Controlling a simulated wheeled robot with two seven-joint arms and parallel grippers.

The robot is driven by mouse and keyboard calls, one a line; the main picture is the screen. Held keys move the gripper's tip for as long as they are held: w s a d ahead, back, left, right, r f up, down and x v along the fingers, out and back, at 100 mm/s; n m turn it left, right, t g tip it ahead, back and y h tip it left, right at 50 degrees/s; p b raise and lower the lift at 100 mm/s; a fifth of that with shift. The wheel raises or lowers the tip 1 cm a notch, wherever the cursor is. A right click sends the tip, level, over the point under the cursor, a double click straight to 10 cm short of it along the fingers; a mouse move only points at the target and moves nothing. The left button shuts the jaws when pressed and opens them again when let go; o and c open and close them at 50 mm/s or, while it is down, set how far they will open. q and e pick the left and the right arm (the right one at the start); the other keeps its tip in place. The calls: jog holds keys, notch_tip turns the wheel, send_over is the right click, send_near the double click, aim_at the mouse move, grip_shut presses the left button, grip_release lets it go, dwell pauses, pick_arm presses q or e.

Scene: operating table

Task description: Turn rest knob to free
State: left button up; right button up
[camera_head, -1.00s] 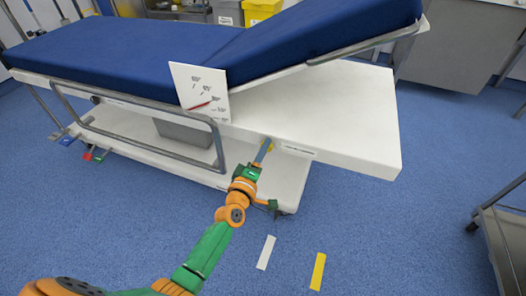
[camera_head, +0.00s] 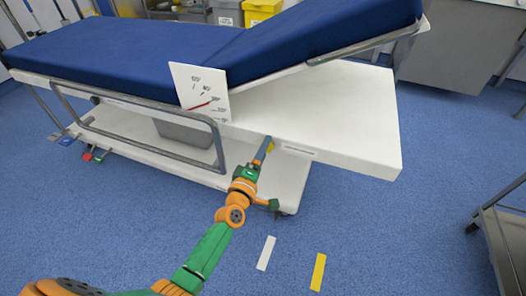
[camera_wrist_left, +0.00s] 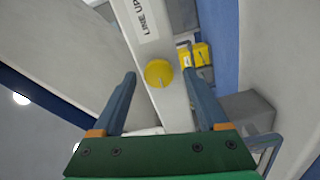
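The yellow round knob (camera_wrist_left: 158,73) sits on the white side rail of the operating table, beside printed lettering of which "LINE UP" is readable. A small mark shows on the knob's face. In the head view only a bit of the yellow knob (camera_head: 271,147) shows beside my fingers. My left gripper (camera_wrist_left: 160,75) is open, with one blue-grey finger on each side of the knob and visible gaps between. In the head view the left gripper (camera_head: 264,150) is at the table's edge, below the raised backrest. My right gripper is not in view.
The blue mattress (camera_head: 130,55) lies on the table, with a white angle card (camera_head: 200,92) at its side. A metal side rail (camera_head: 150,108) runs to the left of my gripper. A metal cart (camera_head: 505,235) stands at the right.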

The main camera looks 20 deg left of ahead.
pick_arm(q)
jog(key=s+p, duration=0.1)
jog(key=s, duration=0.6)
jog(key=shift+a+p, duration=0.15)
jog(key=shift+p, duration=0.2)
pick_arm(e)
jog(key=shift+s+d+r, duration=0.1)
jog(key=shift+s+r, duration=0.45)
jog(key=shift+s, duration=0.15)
